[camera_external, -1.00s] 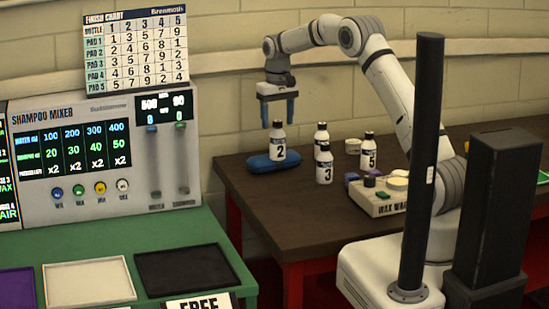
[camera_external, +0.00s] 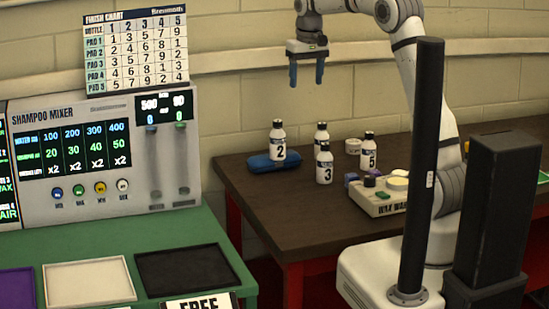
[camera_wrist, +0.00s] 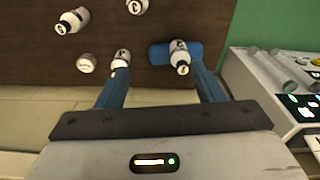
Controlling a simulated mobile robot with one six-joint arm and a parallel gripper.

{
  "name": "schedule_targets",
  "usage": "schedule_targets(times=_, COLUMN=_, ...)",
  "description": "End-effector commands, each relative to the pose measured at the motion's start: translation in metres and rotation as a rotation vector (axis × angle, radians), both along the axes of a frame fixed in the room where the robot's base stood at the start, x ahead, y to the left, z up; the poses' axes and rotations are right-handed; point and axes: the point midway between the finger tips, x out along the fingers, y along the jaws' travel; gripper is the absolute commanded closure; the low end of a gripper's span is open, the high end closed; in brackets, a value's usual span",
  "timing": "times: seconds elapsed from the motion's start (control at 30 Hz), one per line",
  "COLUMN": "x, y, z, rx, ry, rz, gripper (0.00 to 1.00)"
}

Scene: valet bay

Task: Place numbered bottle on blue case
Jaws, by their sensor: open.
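A white bottle with a black cap and the number 2 (camera_external: 278,143) stands upright on the blue case (camera_external: 257,164) at the left end of the brown table. In the wrist view the bottle (camera_wrist: 180,55) shows over the case (camera_wrist: 157,54), near the right finger. Bottle 3 (camera_external: 324,168), bottle 5 (camera_external: 368,153) and another bottle (camera_external: 321,136), its number hard to read, stand to the right. My gripper (camera_external: 306,73) is open and empty, well above the bottles. Its blue fingers also frame the wrist view (camera_wrist: 158,88).
A small jar (camera_external: 352,146) and a wax warmer (camera_external: 383,201) are on the brown table (camera_external: 290,220). The shampoo mixer (camera_external: 90,160) and several trays, one black (camera_external: 185,270), are on the green counter at left. The table front is clear.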

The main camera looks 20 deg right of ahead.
Motion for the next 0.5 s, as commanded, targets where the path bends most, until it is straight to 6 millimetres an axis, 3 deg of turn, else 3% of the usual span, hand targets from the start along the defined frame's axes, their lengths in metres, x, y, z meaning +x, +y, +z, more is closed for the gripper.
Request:
schedule_targets(times=0.1, x=-0.052, y=-0.025, z=0.019, rx=0.005, ry=-0.04, rz=-0.021, gripper=0.38)
schedule_targets(times=0.23, x=-0.109, y=-0.047, z=0.025, rx=0.008, ry=-0.08, rz=-0.043, gripper=0.38)
schedule_targets(times=0.37, x=-0.168, y=-0.066, z=0.021, rx=0.01, ry=-0.12, rz=-0.062, gripper=0.38)
schedule_targets(times=0.5, x=-0.232, y=-0.081, z=0.005, rx=0.01, ry=-0.163, rz=-0.083, gripper=0.38)
